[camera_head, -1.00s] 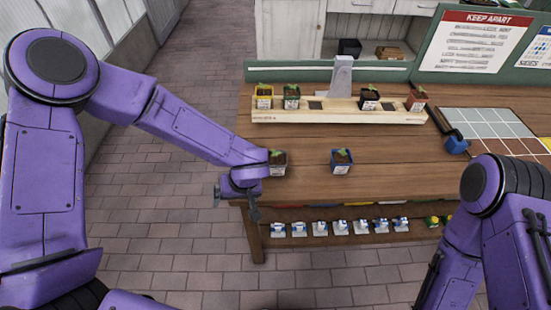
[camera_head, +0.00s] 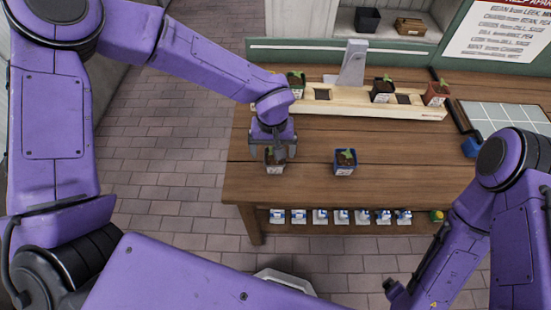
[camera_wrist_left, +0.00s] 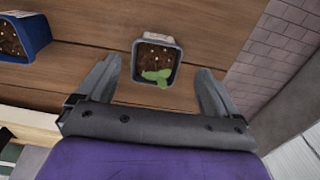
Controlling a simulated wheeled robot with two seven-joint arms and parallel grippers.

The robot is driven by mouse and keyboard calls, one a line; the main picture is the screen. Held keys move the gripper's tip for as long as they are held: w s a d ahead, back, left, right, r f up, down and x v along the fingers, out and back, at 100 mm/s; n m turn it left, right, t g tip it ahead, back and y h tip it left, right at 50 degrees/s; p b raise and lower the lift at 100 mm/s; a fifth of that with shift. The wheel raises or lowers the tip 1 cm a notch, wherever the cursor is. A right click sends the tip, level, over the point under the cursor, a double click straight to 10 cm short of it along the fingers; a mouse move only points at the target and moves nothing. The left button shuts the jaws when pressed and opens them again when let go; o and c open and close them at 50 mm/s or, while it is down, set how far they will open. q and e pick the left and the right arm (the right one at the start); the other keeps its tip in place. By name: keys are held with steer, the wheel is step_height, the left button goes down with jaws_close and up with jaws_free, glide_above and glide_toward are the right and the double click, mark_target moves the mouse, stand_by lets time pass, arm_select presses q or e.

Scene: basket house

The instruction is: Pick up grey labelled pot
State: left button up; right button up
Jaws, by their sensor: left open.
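The grey pot (camera_head: 274,167), with soil and a small green seedling, stands upright near the table's left front corner. In the left wrist view the grey pot (camera_wrist_left: 172,75) shows a pale label at its far rim. My left gripper (camera_head: 273,147) points down at it from above and partly hides it in the head view. In the left wrist view my left gripper (camera_wrist_left: 158,70) is open, with one finger out to each side of the pot and gaps between. My right arm is at the lower right; its gripper (camera_head: 393,290) shows only in part.
A blue pot (camera_head: 345,170) with a seedling stands to the right on the table (camera_head: 420,150). Behind is a wooden rack (camera_head: 340,106) holding several pots. Small blue-and-white items (camera_head: 320,216) line the shelf below. The table between the two pots is clear.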

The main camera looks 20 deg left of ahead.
mark_target(275, 162)
arm_select(q)
steer(key=f, duration=0.2)
steer(key=w+f, duration=0.1)
steer(key=f, duration=0.1)
steer(key=shift+d+f+p, duration=0.1)
steer(key=shift+f+p, duration=0.3)
steer(key=shift+s, duration=0.1)
steer(key=shift+c, duration=0.3)
steer(key=shift+r, duration=0.1)
steer(key=c, duration=1.4)
steer(key=shift+o, duration=0.2)
